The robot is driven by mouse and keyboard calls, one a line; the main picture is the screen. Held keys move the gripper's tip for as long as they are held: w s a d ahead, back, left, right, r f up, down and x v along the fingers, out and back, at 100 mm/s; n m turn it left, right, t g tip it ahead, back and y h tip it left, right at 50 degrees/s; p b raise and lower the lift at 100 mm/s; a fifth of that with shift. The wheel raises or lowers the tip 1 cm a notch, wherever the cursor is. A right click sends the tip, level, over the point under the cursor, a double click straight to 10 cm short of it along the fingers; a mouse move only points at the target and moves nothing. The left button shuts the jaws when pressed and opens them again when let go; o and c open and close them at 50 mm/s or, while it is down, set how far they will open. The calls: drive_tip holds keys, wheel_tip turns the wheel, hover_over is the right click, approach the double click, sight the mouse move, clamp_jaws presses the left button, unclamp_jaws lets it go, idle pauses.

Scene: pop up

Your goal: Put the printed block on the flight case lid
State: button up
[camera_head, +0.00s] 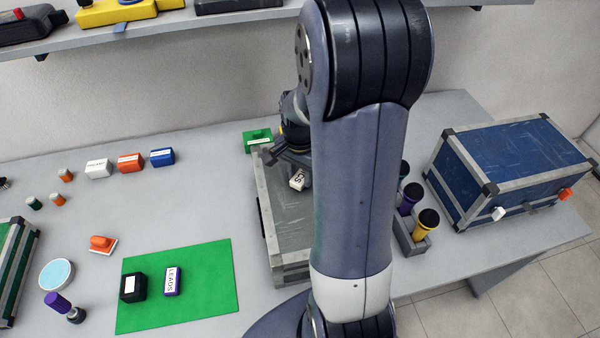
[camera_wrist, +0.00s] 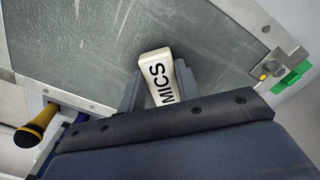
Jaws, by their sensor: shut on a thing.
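A white block printed "MICS" (camera_wrist: 156,72) is between the two fingers of my gripper (camera_wrist: 158,88), which is shut on it. The block also shows in the head view (camera_head: 298,180), beside my arm. Below it is the grey lid of a flight case (camera_head: 282,238) with metal edging; the lid fills much of the wrist view (camera_wrist: 70,45). The block is over the lid; I cannot tell whether it touches it. My arm hides the right part of this case in the head view.
A green mat (camera_head: 205,280) at left holds a dark block and a purple "LEADS" block (camera_head: 172,281). Several small blocks stand farther back.

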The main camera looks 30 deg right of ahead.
sight(300, 177)
drive_tip(key=o, duration=1)
drive_tip(key=shift+c, duration=0.2)
wheel_tip(300, 177, up, 12)
drive_tip(key=shift+r+p, duration=0.15)
drive_tip(key=shift+p, duration=0.15)
wheel_tip(300, 177, down, 13)
drive_tip(key=shift+f+b, duration=0.1)
drive_tip(key=shift+b, duration=0.35)
drive_tip(key=shift+r+p, duration=0.3)
drive_tip(key=shift+r, duration=1.75)
